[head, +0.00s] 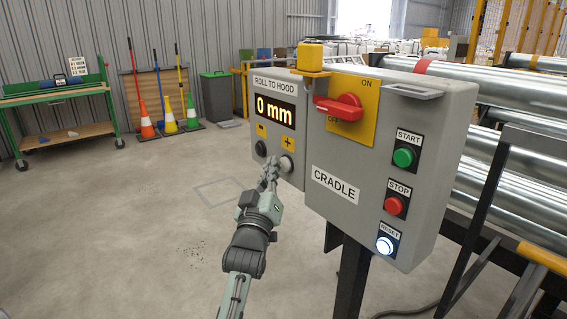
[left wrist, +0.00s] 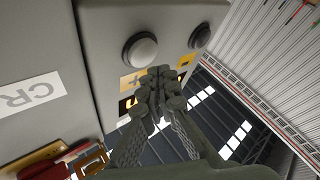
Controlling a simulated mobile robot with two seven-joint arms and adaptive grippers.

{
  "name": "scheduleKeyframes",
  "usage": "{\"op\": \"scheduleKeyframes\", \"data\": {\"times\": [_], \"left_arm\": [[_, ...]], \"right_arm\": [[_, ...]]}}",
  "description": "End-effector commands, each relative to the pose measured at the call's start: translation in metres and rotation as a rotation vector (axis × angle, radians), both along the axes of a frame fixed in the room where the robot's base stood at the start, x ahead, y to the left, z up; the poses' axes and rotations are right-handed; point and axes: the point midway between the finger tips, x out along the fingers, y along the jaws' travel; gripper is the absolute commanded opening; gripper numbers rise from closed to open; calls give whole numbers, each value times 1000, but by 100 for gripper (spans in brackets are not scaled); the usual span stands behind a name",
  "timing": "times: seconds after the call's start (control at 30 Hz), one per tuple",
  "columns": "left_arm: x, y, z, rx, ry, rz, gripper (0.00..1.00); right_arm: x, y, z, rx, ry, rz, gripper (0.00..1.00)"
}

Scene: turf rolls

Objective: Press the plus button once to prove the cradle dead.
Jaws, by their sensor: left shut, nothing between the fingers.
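The grey control box stands on a dark post. Its left section, labelled ROLL TO HOOD, has a display (head: 275,112) reading "0 mm". Below it, the plus button (head: 287,164) is pale and round, under a yellow plus label (head: 288,143); the dark minus button (head: 261,148) is to its left. My left gripper (head: 271,168) is shut and empty, its fingertips close in front of the plus button's left side. In the left wrist view the plus button (left wrist: 139,50) shows uncovered beside the fingertips (left wrist: 160,77); I cannot tell whether they touch. The right gripper is out of view.
The CRADLE box (head: 365,205) has a red rotary handle (head: 340,107), a yellow block (head: 312,56) above it, and green START (head: 404,157), red STOP (head: 396,205) and lit RESET (head: 385,245) buttons. Metal rollers (head: 500,130) lie behind, right.

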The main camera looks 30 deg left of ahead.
Motion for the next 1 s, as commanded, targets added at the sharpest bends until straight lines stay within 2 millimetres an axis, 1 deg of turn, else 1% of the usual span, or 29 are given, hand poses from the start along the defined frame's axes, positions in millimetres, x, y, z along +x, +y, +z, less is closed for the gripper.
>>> {"op": "scheduleKeyframes", "data": {"times": [0.03,0.37,0.8,1.0], "left_arm": [[-3,-5,-11,-21,15,-4,0],[-5,-4,-12,-22,17,-4,0],[-42,12,-10,-18,15,-3,0],[-49,15,-9,-16,12,-3,0]], "right_arm": [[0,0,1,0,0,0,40],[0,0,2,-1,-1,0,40],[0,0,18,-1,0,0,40],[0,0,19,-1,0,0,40]]}}
